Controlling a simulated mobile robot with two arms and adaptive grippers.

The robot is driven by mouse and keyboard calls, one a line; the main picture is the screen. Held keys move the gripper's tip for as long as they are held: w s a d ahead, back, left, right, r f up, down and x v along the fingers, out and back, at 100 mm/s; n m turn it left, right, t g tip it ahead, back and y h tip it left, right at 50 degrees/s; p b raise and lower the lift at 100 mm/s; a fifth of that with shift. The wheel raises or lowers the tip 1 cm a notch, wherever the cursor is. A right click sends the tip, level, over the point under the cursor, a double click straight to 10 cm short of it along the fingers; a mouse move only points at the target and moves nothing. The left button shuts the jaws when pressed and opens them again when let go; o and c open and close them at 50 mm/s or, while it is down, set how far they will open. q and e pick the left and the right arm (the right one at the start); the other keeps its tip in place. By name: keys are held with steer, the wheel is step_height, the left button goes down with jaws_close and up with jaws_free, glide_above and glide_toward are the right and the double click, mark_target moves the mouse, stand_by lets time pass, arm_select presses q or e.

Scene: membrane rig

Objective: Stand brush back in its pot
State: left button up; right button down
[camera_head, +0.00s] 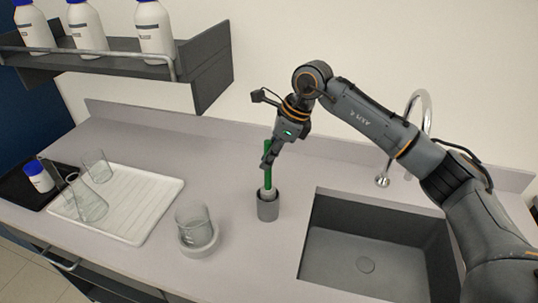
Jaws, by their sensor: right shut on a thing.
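The brush (267,178) has a green handle and a pale head. It stands nearly upright, with its lower end at the mouth of the grey cylindrical pot (268,209). How deep the head sits inside the pot is hidden by the pot's wall. My right gripper (268,160) comes down from above and is shut on the brush's green handle, above the pot. The pot stands upright on the counter, left of the sink. My left gripper is not in view.
A glass beaker (194,226) stands on a round white base left of the pot. A white ribbed drying tray (150,200) holds glassware further left. The sink (368,250) and tap (428,110) are at right. A bottle shelf (205,70) hangs upper left.

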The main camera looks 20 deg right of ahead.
steer(key=shift+f, duration=0.1)
steer(key=c, duration=1.2)
jaws_free()
steer(key=v, duration=1.2)
